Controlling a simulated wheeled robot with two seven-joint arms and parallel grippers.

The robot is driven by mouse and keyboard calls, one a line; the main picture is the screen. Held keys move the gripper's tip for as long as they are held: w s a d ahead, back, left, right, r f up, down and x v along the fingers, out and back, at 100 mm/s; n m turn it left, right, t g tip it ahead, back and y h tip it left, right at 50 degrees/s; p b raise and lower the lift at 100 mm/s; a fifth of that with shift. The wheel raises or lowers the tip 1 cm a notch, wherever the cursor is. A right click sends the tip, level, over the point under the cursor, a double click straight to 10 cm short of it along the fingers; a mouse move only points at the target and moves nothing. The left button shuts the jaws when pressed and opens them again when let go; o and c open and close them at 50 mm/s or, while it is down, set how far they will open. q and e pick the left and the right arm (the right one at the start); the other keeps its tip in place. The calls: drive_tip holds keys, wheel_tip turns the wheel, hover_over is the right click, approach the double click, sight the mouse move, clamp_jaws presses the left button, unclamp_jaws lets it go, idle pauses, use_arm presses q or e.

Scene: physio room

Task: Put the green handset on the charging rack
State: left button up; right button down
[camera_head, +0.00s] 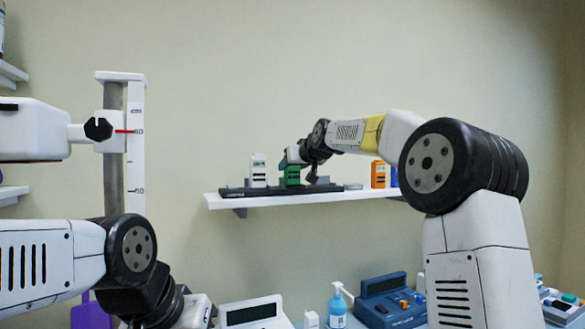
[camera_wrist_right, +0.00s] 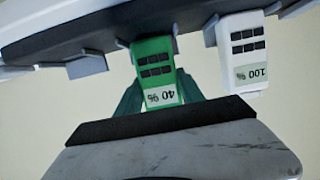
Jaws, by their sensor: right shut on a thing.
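The green handset (camera_head: 291,176) is upright at the dark charging rack (camera_head: 235,191) on the wall shelf, right of a white handset (camera_head: 258,172). My right gripper (camera_head: 293,157) is shut on its upper part.
Below are a blue pump bottle (camera_head: 337,309), a blue device (camera_head: 389,300) and a white display unit (camera_head: 252,313). A height-scale post (camera_head: 137,150) rises at the left.

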drive_tip(key=shift+f, duration=0.2)
drive_tip(key=c, duration=0.7)
unclamp_jaws()
drive_tip(key=shift+s+d+r, duration=0.15)
drive_tip(key=v, duration=1.2)
drive_tip(key=s+d+f+m+g+h, duration=0.1)
drive_tip(key=s+d+f+g, duration=0.1)
drive_tip(key=s+f, duration=0.8)
drive_tip(key=s+d+f+m+g+h, duration=0.1)
drive_tip(key=s+d+f, duration=0.3)
drive_tip(key=s+f, duration=0.6)
drive_tip(key=s+d+f+m+g+h, duration=0.1)
drive_tip(key=s+d+f+m+g, duration=0.1)
drive_tip(key=s+f, duration=0.9)
drive_tip(key=shift+s+d+g+h, duration=0.15)
drive_tip(key=shift+s+d+g, duration=0.2)
drive_tip(key=shift+s+g, duration=0.35)
drive_tip(key=shift+s+d+g+h, duration=0.15)
drive_tip(key=shift+s+d+g, duration=0.25)
drive_tip(key=shift+s, duration=0.6)
